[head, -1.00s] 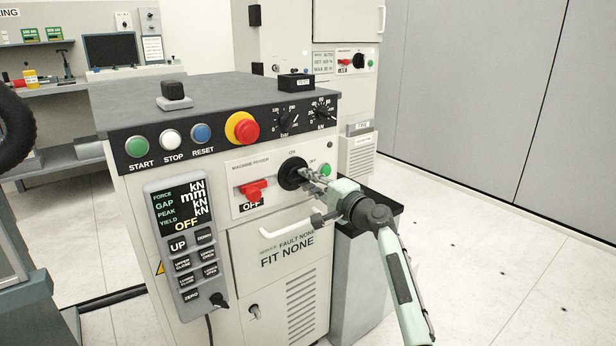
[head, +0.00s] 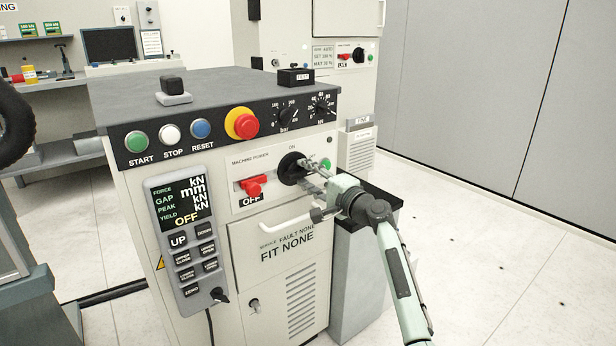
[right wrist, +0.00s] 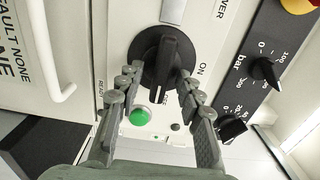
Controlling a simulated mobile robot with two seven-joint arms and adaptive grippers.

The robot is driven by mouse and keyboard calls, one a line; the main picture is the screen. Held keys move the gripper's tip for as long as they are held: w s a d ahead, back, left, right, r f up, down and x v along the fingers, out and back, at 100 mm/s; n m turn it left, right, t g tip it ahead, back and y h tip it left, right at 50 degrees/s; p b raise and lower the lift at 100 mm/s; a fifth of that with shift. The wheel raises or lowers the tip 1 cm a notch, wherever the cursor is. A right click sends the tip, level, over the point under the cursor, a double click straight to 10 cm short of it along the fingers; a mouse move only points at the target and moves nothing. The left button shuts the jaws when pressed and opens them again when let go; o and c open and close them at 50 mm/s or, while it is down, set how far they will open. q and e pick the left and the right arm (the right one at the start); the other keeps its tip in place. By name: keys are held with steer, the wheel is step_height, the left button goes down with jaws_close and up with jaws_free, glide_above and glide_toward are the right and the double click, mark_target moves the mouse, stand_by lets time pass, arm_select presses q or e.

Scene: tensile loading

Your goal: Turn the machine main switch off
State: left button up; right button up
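The main switch is a black rotary knob (head: 291,168) on the MACHINE POWER panel of the grey machine. Its black bar handle also shows in the right wrist view (right wrist: 166,65), lying crosswise to the ON label's direction. A red tab (head: 252,187) sits left of the knob, above an OFF label. My right gripper (head: 310,173) is at the knob. In the right wrist view my right gripper (right wrist: 159,78) has its two fingers apart, one on each side of the handle, with gaps visible. Contact with the knob's rim cannot be told.
A white door handle (head: 286,226) lies below the knob, close to my right gripper. A green lamp (right wrist: 140,117) is beside the fingers. The red emergency button (head: 245,126) and dials are above. The control pendant (head: 186,243), showing OFF, hangs at left. Floor at right is clear.

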steer(key=v, duration=1.2)
steer(key=s+d+f+n+g+h, duration=0.2)
steer(key=s+f, duration=0.3)
steer(key=f, duration=0.5)
steer(key=s+d+f+n+g+h, duration=0.25)
steer(key=s+f, duration=0.35)
steer(key=f, duration=0.3)
steer(key=s+d+f+n+g+h, duration=0.25)
steer(key=s+f, duration=0.25)
steer(key=f, duration=0.5)
steer(key=s+d+f+n+g+h, duration=0.1)
steer(key=s+d+f, duration=0.3)
steer(key=s, duration=0.4)
steer(key=s+d+f+n+g+h, duration=0.2)
steer(key=s+d+f, duration=0.2)
steer(key=s, duration=0.4)
steer(key=s+d+f+n+g+h, duration=0.1)
steer(key=s+d+f+n, duration=0.1)
steer(key=s+f, duration=0.3)
steer(key=s+d, duration=0.1)
steer(key=s, duration=0.2)
steer(key=shift+d+n+g+h, duration=0.3)
steer(key=shift+d+h, duration=0.1)
